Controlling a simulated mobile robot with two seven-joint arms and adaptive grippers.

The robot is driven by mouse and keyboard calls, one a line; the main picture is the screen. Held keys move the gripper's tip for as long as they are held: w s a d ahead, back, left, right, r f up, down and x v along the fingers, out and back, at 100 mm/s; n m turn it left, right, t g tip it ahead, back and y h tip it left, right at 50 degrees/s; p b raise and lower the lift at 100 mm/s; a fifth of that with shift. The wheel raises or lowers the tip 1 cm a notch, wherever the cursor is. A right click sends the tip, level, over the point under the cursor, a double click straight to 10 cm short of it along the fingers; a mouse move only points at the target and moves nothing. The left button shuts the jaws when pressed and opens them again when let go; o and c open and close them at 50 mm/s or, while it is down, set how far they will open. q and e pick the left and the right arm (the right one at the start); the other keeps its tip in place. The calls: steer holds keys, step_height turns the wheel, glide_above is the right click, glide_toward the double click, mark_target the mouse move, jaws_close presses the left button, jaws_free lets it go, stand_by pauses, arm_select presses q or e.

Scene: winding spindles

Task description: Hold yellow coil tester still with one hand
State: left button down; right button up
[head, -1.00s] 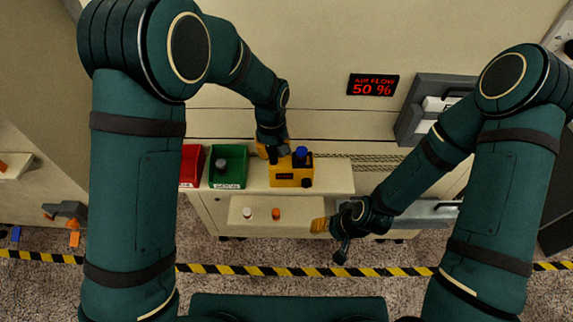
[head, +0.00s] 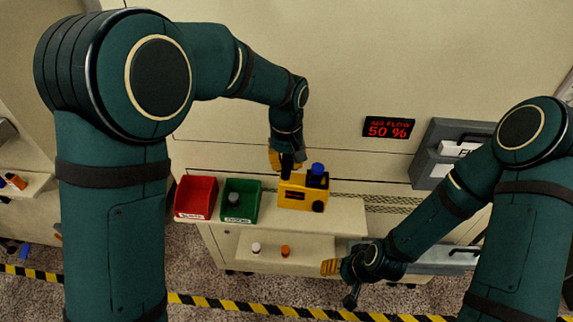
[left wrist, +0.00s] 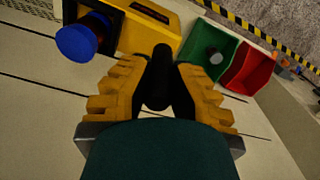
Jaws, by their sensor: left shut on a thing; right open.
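The yellow coil tester (head: 303,196) stands upright on the narrow shelf, with a blue-topped part (head: 318,169) on its right. A black upright handle (head: 286,171) rises at its left end. My left gripper (head: 281,161) is shut on this handle from above. In the left wrist view, the yellow fingers of the left gripper (left wrist: 159,88) lie on both sides of the black handle (left wrist: 161,66), beside the tester's yellow body (left wrist: 150,32). The handle's lower end is partly hidden there. My right gripper (head: 331,267) is open and empty, in front of and right of the shelf.
A green bin (head: 242,214) holding a grey piece and a red bin (head: 196,197) stand left of the tester. A white piece (head: 256,248) and an orange piece (head: 285,251) stand on the lower shelf. The upper shelf right of the tester (head: 345,215) is clear.

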mark_target(289, 181)
arm_select(q)
steer(key=shift+w+d+f+b, duration=0.1)
steer(key=shift+w+f+b, duration=0.1)
steer(key=shift+f+b, duration=0.95)
steer(key=shift+w+d+f+b, duration=0.15)
steer(key=shift+f+b, duration=0.35)
steer(key=shift+f, duration=1.15)
steer(key=shift+w+d+f+b, duration=0.1)
steer(key=shift+w+f+b, duration=0.15)
steer(key=shift+f+b, duration=0.9)
arm_select(e)
steer(key=shift+f+p, duration=0.3)
steer(key=shift+f, duration=2.2)
arm_select(q)
steer(key=shift+s+f+b, duration=0.1)
steer(key=shift+f+b, duration=0.3)
steer(key=shift+f, duration=0.55)
arm_select(e)
steer(key=shift+f, duration=0.4)
jaws_close()
